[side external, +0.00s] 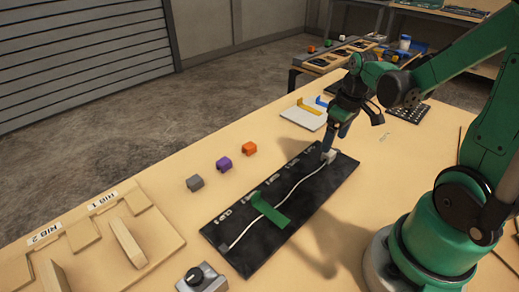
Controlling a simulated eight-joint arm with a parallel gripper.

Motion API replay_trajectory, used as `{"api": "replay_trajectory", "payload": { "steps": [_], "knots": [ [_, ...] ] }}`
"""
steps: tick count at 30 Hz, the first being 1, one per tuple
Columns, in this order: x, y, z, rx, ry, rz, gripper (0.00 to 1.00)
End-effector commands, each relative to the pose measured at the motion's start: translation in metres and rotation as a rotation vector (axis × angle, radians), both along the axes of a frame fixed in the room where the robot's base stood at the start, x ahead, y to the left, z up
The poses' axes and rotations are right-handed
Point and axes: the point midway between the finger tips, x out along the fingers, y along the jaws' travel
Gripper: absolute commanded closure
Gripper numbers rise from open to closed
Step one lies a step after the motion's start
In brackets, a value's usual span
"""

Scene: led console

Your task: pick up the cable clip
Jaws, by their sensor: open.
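My gripper (342,136) is open and points down over the far right end of a black board (288,250). Its fingertips are close to a small pale grey block (328,156) at the end of a white cable (296,187); I cannot tell whether they touch it. The cable runs along the board to its near left end. A green angled piece (268,211) lies across the board and the cable. No part is clearly marked as the cable clip.
A white plate (298,118) with yellow and blue pieces lies behind my gripper. A wooden fixture labelled RIB 1 and RIB 2 (150,222) is at the left. A grey box with a black knob (196,278) sits at the front. The table between fixture and blocks is clear.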

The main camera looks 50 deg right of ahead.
Motion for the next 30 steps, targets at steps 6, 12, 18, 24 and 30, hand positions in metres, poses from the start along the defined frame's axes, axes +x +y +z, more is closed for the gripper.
{"api": "replay_trajectory", "payload": {
  "steps": [6, 12, 18, 24, 30],
  "knots": [
    [0.004, 0.0, -0.024, -0.001, -0.001, 0.0, 0.24],
    [0.005, 0.0, -0.038, -0.001, -0.001, 0.0, 0.24],
    [0.005, 0.001, -0.043, -0.001, -0.002, 0.0, 0.24],
    [0.005, 0.001, -0.042, -0.001, -0.002, 0.0, 0.29],
    [0.005, 0.001, -0.042, -0.001, -0.002, 0.0, 0.86]
  ]
}}
